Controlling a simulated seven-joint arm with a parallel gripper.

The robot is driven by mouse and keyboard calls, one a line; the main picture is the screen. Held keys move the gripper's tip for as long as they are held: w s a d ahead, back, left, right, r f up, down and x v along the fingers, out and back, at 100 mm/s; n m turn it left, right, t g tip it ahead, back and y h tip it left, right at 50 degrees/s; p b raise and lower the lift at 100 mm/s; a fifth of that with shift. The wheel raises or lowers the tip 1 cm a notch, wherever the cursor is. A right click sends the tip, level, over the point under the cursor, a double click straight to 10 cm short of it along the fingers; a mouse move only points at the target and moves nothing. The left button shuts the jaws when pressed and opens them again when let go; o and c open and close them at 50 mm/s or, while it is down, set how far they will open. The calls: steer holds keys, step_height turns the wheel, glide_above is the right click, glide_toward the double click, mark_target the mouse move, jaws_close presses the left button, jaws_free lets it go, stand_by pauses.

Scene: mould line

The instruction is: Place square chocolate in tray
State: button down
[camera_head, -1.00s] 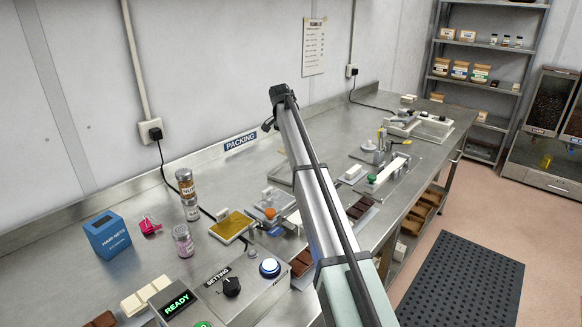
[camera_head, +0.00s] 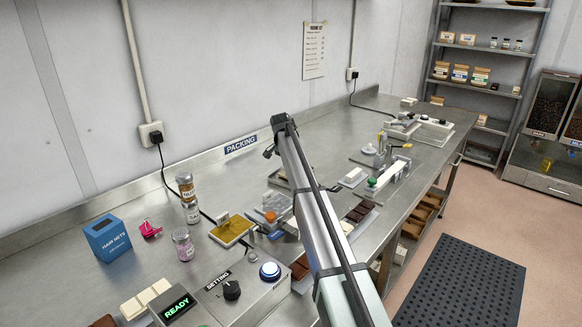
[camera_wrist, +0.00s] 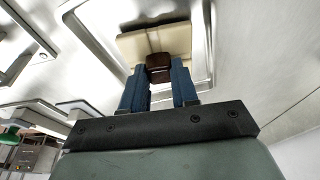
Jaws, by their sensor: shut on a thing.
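In the wrist view, the two blue fingers of my gripper (camera_wrist: 159,88) are shut on a small dark brown square chocolate (camera_wrist: 158,66). Just beyond it lies a cream-coloured block (camera_wrist: 152,41) with a groove across its middle. A pale tray (camera_wrist: 204,55) with a raised rim surrounds the block. The square overlaps the block in this view; I cannot tell whether they touch. In the head view my arm hides the gripper and the held square.
In the head view, a tray-held dark chocolate bar (camera_head: 357,213) lies right of my arm. A gold-topped slab (camera_head: 231,230), jars (camera_head: 183,245), a blue box (camera_head: 106,238) and the control box (camera_head: 233,290) stand left. A white machine (camera_head: 392,176) stands farther back.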

steer(key=shift+f, duration=0.1)
steer(key=c, duration=0.9)
jaws_free()
steer(key=shift+o, duration=0.2)
steer(key=v, duration=1.2)
